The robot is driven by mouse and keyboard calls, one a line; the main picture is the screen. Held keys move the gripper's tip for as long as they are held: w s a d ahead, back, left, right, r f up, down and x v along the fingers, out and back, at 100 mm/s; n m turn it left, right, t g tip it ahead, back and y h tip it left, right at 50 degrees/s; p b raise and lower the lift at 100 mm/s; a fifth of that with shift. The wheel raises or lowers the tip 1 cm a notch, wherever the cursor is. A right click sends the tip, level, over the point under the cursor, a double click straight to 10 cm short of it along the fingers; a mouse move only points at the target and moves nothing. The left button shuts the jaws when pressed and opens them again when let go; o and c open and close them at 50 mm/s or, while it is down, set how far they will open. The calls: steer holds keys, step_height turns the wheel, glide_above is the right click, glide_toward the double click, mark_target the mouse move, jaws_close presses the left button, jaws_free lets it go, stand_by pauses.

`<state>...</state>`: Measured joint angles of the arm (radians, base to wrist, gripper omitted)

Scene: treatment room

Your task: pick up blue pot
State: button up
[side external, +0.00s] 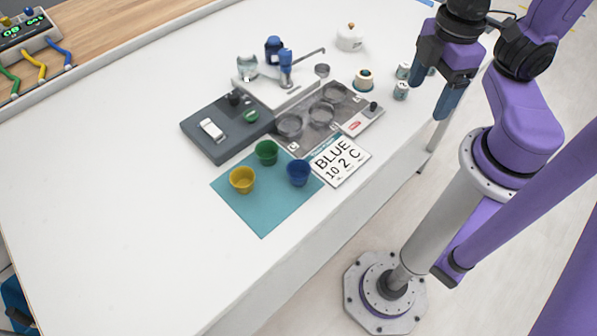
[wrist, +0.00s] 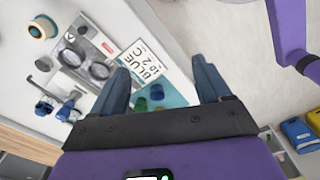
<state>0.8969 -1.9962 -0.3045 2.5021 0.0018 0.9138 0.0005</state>
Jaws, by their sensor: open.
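The blue pot (side external: 298,173) is a small open cup standing upright on the right part of a teal mat (side external: 262,222). A green pot (side external: 266,152) and a yellow pot (side external: 242,180) stand on the same mat to its left. In the wrist view the blue pot (wrist: 157,92) shows small between the fingers, near the green pot (wrist: 140,104). My gripper (side external: 432,98) is open and empty, high to the right of the pots and apart from them. Its two blue fingers also show in the wrist view (wrist: 160,65).
A card reading "BLUE 10 2 C" (side external: 340,161) lies beside the blue pot. Behind are a dark tray with round wells (side external: 300,142), a grey device (side external: 222,135), a dispenser stand (side external: 285,70) and small jars (side external: 401,90). The table (side external: 130,200) is clear left and in front of the mat.

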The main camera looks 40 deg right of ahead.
steer(key=shift+f, duration=0.1)
steer(key=m+y, duration=1.3)
steer(key=m, duration=1.8)
glide_toward(291, 178)
steer(key=shift+w+a+f, duration=0.45)
steer(key=shift+a+f, duration=0.4)
steer(key=shift+f, duration=0.05)
steer(key=shift+s+x, duration=0.15)
steer(key=shift+x, duration=1.15)
steer(key=shift+s+x, duration=0.1)
steer(key=shift+x, duration=1.25)
steer(key=shift+r, duration=0.2)
